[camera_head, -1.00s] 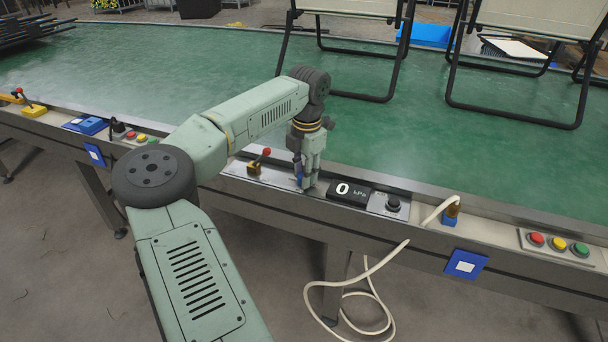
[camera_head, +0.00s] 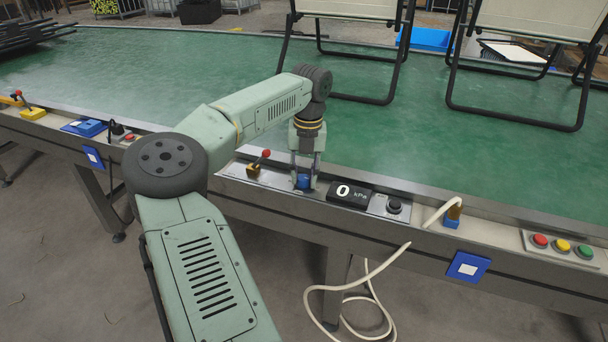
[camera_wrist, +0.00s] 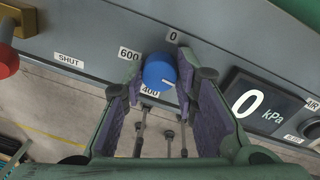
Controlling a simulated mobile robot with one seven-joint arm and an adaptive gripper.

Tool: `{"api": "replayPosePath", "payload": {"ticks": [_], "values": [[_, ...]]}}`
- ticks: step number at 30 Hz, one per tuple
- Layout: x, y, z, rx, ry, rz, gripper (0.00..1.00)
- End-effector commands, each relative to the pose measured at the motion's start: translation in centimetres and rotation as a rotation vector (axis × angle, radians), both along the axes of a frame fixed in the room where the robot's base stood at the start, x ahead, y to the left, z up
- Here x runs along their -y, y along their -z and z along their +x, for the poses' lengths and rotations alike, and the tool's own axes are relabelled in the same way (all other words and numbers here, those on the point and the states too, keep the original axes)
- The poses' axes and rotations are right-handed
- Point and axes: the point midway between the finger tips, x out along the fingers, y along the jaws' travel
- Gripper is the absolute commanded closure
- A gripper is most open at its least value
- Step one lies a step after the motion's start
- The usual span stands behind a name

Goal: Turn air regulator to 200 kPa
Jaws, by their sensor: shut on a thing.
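The air regulator knob is a blue round knob (camera_head: 303,182) on the grey panel at the table's near edge. In the wrist view the knob (camera_wrist: 158,71) sits between the two fingers of my gripper (camera_wrist: 160,80), which is shut on it. Labels 0, 600 and 400 show around the knob; no 200 label is visible. A small pale mark shows on the knob's face. The black display (camera_head: 349,194) right of the knob reads 0 kPa, also in the wrist view (camera_wrist: 258,108). My gripper (camera_head: 305,174) points down at the panel in the head view.
A red-tipped lever (camera_head: 265,154) stands left of the knob, near a SHUT label (camera_wrist: 69,58). A black button (camera_head: 394,206) is right of the display. A pale hose (camera_head: 372,274) hangs in front. Folding lounger frames (camera_head: 520,112) stand on the green table (camera_head: 180,75).

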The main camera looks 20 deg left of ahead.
Motion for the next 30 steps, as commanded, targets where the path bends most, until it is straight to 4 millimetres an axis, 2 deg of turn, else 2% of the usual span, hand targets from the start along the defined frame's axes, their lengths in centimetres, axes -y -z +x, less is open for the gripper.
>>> {"api": "replayPosePath", "payload": {"ticks": [9, 23, 24, 30], "values": [[0.04, 0.12, -0.09, -0.005, -0.097, -0.001, 1.0], [0.08, 0.12, -0.09, -0.005, -0.111, -0.002, 1.0], [0.08, 0.11, -0.09, -0.005, -0.111, -0.002, 0.73], [0.05, 0.07, -0.05, -0.003, -0.11, -0.001, 0.59]]}}
